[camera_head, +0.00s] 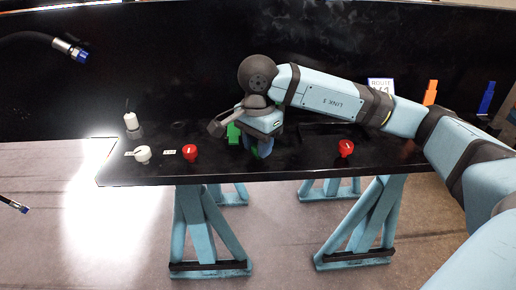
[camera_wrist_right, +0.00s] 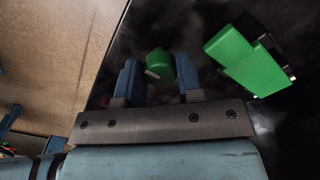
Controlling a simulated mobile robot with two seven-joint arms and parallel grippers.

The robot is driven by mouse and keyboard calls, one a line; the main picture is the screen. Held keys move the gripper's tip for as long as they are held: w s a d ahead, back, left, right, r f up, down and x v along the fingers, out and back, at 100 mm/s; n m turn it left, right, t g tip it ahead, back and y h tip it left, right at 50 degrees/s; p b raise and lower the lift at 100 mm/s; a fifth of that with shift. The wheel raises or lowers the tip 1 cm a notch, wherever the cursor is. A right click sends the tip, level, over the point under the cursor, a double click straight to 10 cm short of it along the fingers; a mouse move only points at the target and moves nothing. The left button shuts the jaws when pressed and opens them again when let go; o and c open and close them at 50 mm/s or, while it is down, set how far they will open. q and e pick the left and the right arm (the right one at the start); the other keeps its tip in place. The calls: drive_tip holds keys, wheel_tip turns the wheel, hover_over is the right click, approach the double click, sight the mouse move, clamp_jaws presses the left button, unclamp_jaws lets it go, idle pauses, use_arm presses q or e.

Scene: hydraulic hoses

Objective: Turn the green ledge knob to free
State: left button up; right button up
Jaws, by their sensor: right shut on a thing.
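The green ledge knob (camera_wrist_right: 160,64) shows in the right wrist view as a small round green knob with a pale mark on its near side. My right gripper (camera_wrist_right: 158,72) has its two blue fingers on either side of the knob and is shut on it. In the head view my right gripper (camera_head: 259,149) points down at the front edge of the black bench, and the knob is hidden behind it. My left gripper is not in view.
The black bench (camera_head: 310,166) also bears a white knob (camera_head: 142,155), a red knob (camera_head: 190,152) and another red knob (camera_head: 346,147). A green block (camera_wrist_right: 243,60) stands beside the gripper. A hose with a blue tip (camera_head: 82,56) hangs at upper left.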

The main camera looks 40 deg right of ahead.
idle(0.5)
drive_tip(key=o, duration=0.9)
